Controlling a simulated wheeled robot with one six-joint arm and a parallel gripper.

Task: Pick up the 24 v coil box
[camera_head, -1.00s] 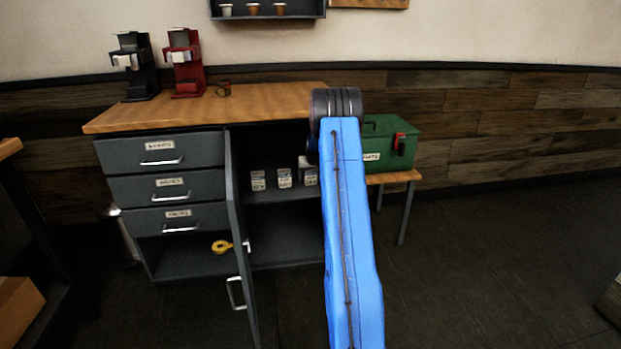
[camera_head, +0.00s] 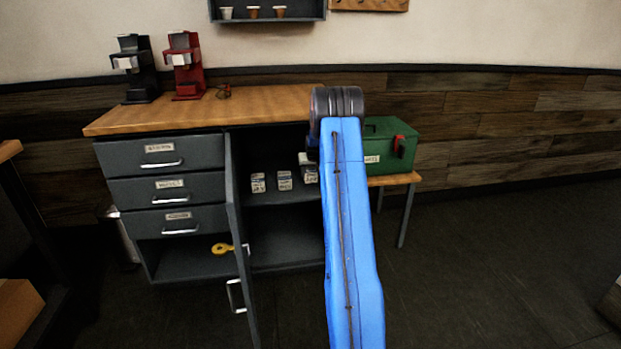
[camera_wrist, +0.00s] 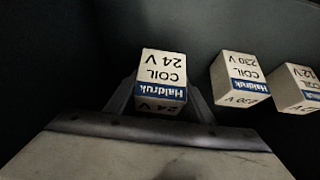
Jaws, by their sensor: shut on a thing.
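The 24 V coil box (camera_wrist: 162,72) is a white carton with a blue Haldruk band, its lettering upside down in the wrist view. My gripper (camera_wrist: 160,98) is shut on it, with one dark finger on each side. In the head view the 24 V coil box (camera_head: 310,174) is the rightmost of the white boxes in the cabinet, partly beside my blue arm. The gripper fingers are hard to make out there. I cannot tell whether the box is clear of the shelf.
The 230 V box (camera_wrist: 238,78) and 12 V box (camera_wrist: 294,88) stand close beside it. The cabinet's open door (camera_head: 240,250) stands left of my arm, and the wooden worktop (camera_head: 260,102) is above. A green toolbox (camera_head: 385,150) sits to the right.

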